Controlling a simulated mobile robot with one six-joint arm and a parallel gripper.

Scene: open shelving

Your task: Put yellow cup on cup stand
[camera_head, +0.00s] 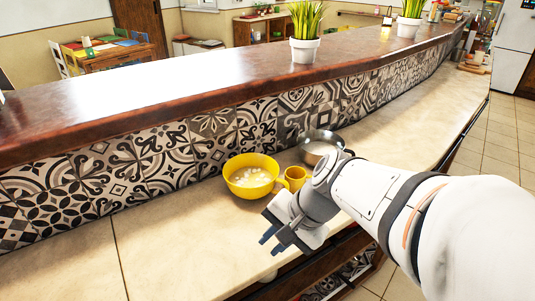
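The small yellow cup (296,174) stands upright on the pale lower counter, just right of a yellow bowl. My arm comes in from the right and passes close in front of the cup, hiding some of the counter behind it. My gripper (273,242) is over the counter's front edge, nearer to me than the cup and apart from it. Its two blue-tipped fingers stand apart with nothing visible between them, so it looks open and empty. I cannot make out a cup stand in this view.
The yellow bowl (238,187) holds pale pieces. A metal bowl or pan (323,143) stands behind the cup by the tiled wall (190,150). The raised brown bar top (180,97) carries potted plants (304,50). The lower counter's left part (170,250) is clear.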

